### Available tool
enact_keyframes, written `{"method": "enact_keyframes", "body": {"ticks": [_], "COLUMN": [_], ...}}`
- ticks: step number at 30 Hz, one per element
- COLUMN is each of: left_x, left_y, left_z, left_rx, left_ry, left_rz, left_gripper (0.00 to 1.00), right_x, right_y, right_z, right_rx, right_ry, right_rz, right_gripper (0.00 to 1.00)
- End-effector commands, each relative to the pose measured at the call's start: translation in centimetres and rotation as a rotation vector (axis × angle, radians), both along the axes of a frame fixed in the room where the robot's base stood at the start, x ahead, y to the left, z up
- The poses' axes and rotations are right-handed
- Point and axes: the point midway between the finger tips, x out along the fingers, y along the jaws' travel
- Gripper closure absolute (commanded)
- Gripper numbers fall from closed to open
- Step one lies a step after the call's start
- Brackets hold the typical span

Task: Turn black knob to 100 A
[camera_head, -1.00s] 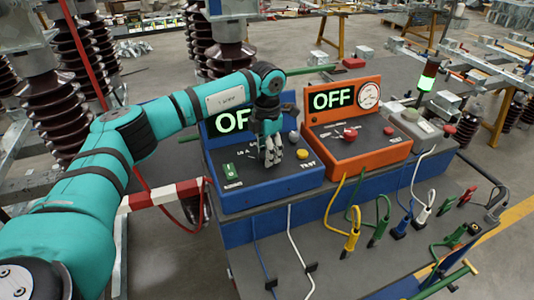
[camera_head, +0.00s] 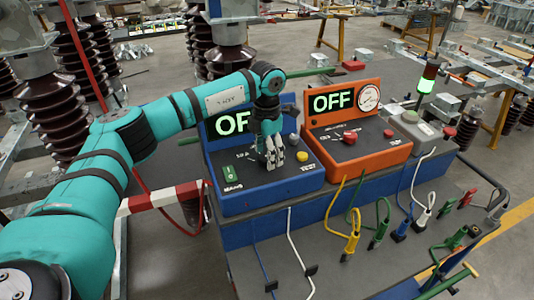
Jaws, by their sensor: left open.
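A blue test box (camera_head: 250,195) stands on the bench, with a lit display (camera_head: 230,122) that reads OFF where my arm does not cover it. Its dark sloped panel carries a green switch (camera_head: 230,175), a grey knob (camera_head: 294,139), a yellow button (camera_head: 302,156) and a "10 A" mark. My left gripper (camera_head: 274,162) is over the middle of this panel, pointing down, open. The black knob is not visible; the gripper covers that part of the panel. Whether the fingers are around or touching a knob cannot be told. My right gripper is not in view.
An orange box (camera_head: 365,157) with an OFF display, a gauge and a red knob (camera_head: 350,137) stands right beside the blue box. Colored cables and plugs (camera_head: 352,238) line the bench front. A red-and-white barrier (camera_head: 160,197) is at left. A green-lit signal lamp (camera_head: 427,80) stands at right.

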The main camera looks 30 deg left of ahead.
Motion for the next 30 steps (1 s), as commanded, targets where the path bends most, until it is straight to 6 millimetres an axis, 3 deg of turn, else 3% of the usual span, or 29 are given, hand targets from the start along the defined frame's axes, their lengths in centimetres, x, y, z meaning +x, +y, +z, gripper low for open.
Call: {"method": "enact_keyframes", "body": {"ticks": [15,21,30], "left_x": [0.1,0.1,0.0], "left_y": [0.0,0.0,0.0], "left_z": [9.9,11.4,11.5], "left_rx": [-0.002,-0.001,-0.001], "left_ry": [-0.006,-0.004,-0.003], "left_rz": [0.0,-0.001,-0.001], "left_gripper": [0.38,0.38,0.38], "right_x": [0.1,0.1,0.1], "right_y": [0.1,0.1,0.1], "right_z": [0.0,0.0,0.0], "right_rx": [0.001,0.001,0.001], "right_ry": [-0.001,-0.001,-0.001], "right_rz": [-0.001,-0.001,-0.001], "right_gripper": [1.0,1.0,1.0]}}
